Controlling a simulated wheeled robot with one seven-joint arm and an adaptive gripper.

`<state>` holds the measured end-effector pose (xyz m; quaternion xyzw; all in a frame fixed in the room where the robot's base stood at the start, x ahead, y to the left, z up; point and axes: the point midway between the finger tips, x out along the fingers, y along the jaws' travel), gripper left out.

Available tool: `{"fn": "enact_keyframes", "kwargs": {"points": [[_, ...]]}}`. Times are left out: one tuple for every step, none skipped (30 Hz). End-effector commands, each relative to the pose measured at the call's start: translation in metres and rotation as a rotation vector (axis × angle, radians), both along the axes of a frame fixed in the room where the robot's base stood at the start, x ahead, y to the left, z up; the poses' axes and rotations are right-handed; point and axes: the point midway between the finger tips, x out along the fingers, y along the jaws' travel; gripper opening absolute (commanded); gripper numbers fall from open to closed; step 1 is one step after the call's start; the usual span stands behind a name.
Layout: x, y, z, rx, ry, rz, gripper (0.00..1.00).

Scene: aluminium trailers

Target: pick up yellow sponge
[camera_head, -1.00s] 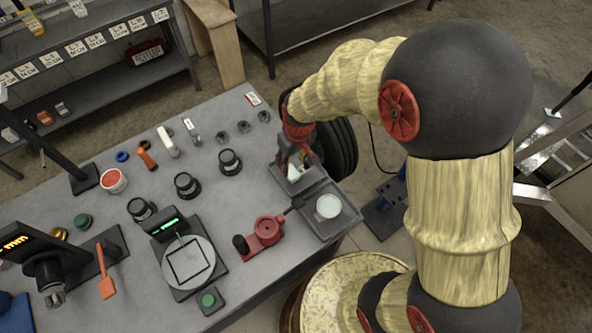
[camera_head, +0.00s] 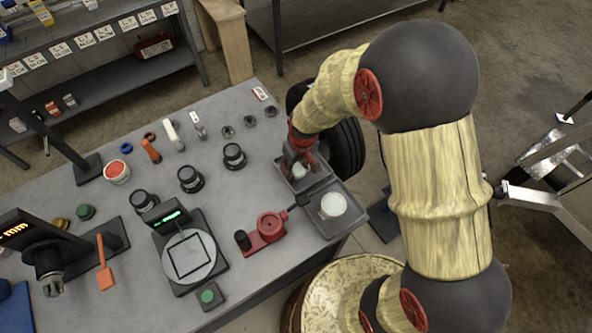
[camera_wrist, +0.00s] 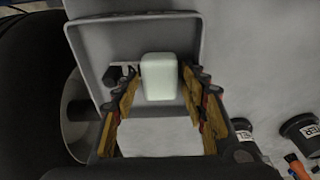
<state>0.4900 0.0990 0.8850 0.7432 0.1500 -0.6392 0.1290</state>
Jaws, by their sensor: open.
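My gripper (camera_head: 301,158) is open and points down over a small grey tray (camera_head: 281,179) at the table's far right corner. A pale, whitish-green block (camera_wrist: 158,80) with rounded corners lies in the tray. It shows partly under the gripper in the head view (camera_head: 299,172). In the wrist view my open gripper (camera_wrist: 159,88) has one finger on each side of the block, with narrow gaps. The block looks pale rather than clearly yellow. I cannot tell how far the fingertips are above the tray floor.
A second tray with a round white-topped container (camera_head: 333,205) adjoins. A red tool (camera_head: 268,229) and several black knobs (camera_head: 190,178) stand left of the trays. A black tyre (camera_head: 347,150) is just beyond the table edge. A dark small item (camera_wrist: 113,76) lies beside the block.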

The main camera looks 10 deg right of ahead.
Motion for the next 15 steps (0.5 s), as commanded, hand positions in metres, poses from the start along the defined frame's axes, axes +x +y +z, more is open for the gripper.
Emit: {"fn": "enact_keyframes", "kwargs": {"points": [[0.0, 0.0, 0.0005, 0.0, 0.0, 0.0, 0.43], [0.0, 0.0, 0.0006, 0.0, 0.0, 0.0, 0.43], [-0.0001, 0.0, 0.0006, 0.0, 0.0, 0.0, 0.41], [-0.0001, 0.0, 0.0006, 0.0, 0.0, 0.0, 0.39], [-0.0001, 0.0, 0.0006, 0.0, 0.0, 0.0, 0.38], [-0.0002, -0.0001, 0.0006, 0.0, 0.0, 0.0, 0.35], [-0.0002, -0.0001, 0.0006, 0.0, 0.0, 0.0, 0.34], [0.0, -0.0001, 0.0006, 0.0, 0.0, 0.0, 0.32], [-0.0001, -0.0002, 0.0006, 0.0, 0.0, 0.0, 0.3], [-0.0002, -0.0001, 0.0006, 0.0, 0.0, 0.0, 0.28], [-0.0001, -0.0002, 0.0006, 0.0, 0.0, 0.0, 0.26], [-0.0001, -0.0002, 0.0006, 0.0, 0.0, 0.0, 0.24], [-0.0001, -0.0002, 0.0006, 0.0, 0.0, 0.0, 0.22], [-0.0001, -0.0002, 0.0006, 0.0, 0.0, 0.0, 0.2], [-0.0001, -0.0002, 0.0006, 0.0, 0.0, 0.0, 0.18]]}}
